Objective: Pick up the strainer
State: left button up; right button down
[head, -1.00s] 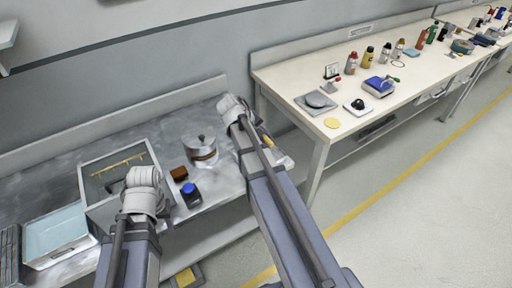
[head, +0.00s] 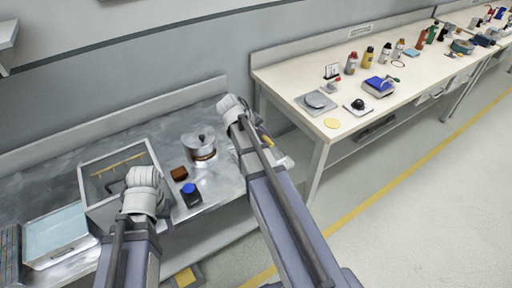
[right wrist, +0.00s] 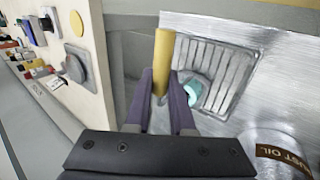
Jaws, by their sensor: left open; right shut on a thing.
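My right gripper (right wrist: 160,98) is shut on a yellow handle (right wrist: 163,62), which stands up between its dark fingers in the right wrist view. The rest of the held thing is hidden, so I cannot tell whether it is the strainer. In the head view this handle (head: 262,131) shows only as a small yellow bit beside the right arm's end. No strainer mesh is visible.
A metal can (head: 201,147) with a brown label, a brown block (head: 179,173) and a blue-capped jar (head: 191,193) stand on the metal bench between my arms. A teal cup (right wrist: 193,91) lies on a grate (right wrist: 218,72). A cream workbench (head: 350,140) is at the right.

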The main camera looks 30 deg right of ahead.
jog(key=shift+r, duration=0.1)
dwell(0.3)
notch_tip(320, 180, up, 10)
jog(key=p, duration=1)
